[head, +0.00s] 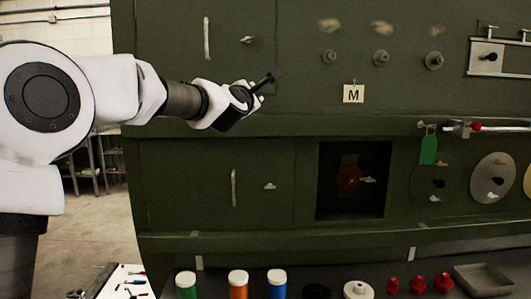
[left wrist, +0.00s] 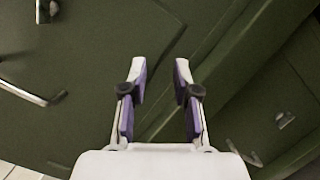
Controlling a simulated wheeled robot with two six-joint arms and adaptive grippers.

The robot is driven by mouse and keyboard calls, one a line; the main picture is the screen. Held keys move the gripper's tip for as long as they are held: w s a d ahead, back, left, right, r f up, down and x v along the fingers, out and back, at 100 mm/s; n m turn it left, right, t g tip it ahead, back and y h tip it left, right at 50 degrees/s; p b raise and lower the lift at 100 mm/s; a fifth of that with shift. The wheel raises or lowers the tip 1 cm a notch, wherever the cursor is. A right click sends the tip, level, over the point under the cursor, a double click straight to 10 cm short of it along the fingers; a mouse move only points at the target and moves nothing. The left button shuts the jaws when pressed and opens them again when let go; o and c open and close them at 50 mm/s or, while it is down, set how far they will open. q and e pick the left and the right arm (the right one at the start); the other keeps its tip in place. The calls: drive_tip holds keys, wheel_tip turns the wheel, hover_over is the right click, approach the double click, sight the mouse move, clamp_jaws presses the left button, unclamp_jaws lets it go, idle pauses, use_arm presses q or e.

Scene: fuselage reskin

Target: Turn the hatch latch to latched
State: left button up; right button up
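Two hatch panels on the dark green fuselage wall each carry a pale bar handle and a small latch. The upper latch (head: 247,40) is near the upper handle (head: 207,38), and the lower latch (head: 270,186) is near the lower handle (head: 234,188). Both latch levers look roughly sideways. That view also shows a latch (left wrist: 285,119) at right and a latch partly cut off (left wrist: 46,9) at top left. My right gripper is out of view.
A ledge (head: 300,126) runs between the upper and lower panels. Right of the lower hatch is a dark square opening (head: 325,200) with a red part (head: 349,178) inside. Colored bottles (head: 238,285) and red parts (head: 417,281) stand along the bottom.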

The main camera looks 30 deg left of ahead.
use_arm(q)
drive_tip(key=d+f+g+p, duration=0.1)
drive_tip(key=f+p, duration=0.1)
drive_tip(key=f, duration=0.6)
drive_tip(key=w+d+f+g+p, duration=0.1)
drive_tip(key=d+f, duration=0.1)
drive_tip(key=f, duration=0.6)
drive_tip(key=shift+w+m+p, duration=0.25)
drive_tip(key=shift+m+p, duration=0.1)
drive_tip(key=shift+m, duration=0.05)
